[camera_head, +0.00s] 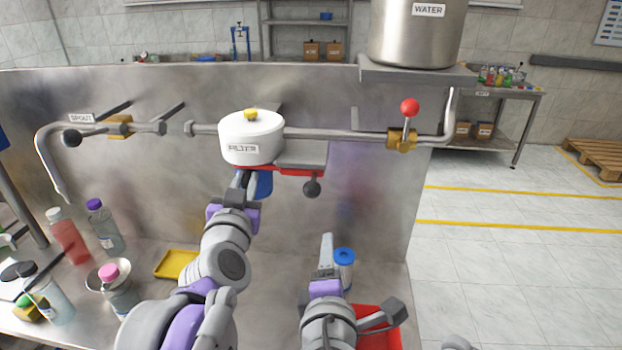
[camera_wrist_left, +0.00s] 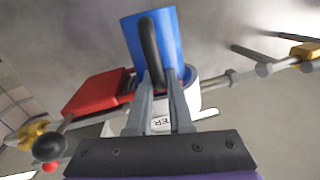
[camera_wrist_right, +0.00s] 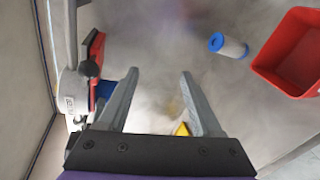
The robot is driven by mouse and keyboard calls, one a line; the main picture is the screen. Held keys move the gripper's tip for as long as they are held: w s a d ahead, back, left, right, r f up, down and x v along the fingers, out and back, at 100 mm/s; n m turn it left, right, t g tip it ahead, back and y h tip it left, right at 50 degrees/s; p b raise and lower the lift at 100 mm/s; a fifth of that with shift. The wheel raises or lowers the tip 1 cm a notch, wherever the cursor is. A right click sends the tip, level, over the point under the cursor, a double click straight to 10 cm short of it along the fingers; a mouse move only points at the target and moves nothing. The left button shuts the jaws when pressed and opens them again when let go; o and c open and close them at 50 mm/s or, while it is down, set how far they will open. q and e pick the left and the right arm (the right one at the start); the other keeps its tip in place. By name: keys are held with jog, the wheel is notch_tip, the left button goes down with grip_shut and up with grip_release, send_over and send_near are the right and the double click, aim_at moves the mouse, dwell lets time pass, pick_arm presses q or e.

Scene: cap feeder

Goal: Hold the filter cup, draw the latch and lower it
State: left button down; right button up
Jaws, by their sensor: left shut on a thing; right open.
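The white filter housing (camera_head: 250,137) sits on the pipe along the steel panel. The blue filter cup (camera_head: 264,184) is directly below it, mostly hidden by my left gripper. In the left wrist view, my left gripper (camera_wrist_left: 161,88) is shut on the dark handle of the blue cup (camera_wrist_left: 132,38). The red latch plate (camera_head: 303,172) with a black knob (camera_head: 312,188) is right of the cup, under a grey bracket; the plate also shows in the left wrist view (camera_wrist_left: 97,92). My right gripper (camera_head: 326,245) is open and empty, low in front of the panel and apart from the latch.
A yellow tray (camera_head: 175,264) and several bottles are on the left. A valve with a red ball (camera_head: 409,107) is on the pipe at right.

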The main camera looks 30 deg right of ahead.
notch_tip(320, 180, up, 9)
jog(key=w+a+n+t, duration=0.1)
jog(key=a+n+t, duration=0.2)
jog(key=n+t, duration=0.1)
jog(key=x, duration=0.8)
jog(key=f+x, duration=0.1)
jog(key=x, duration=0.3)
jog(key=shift+s+d, duration=0.1)
grip_shut()
dwell(0.7)
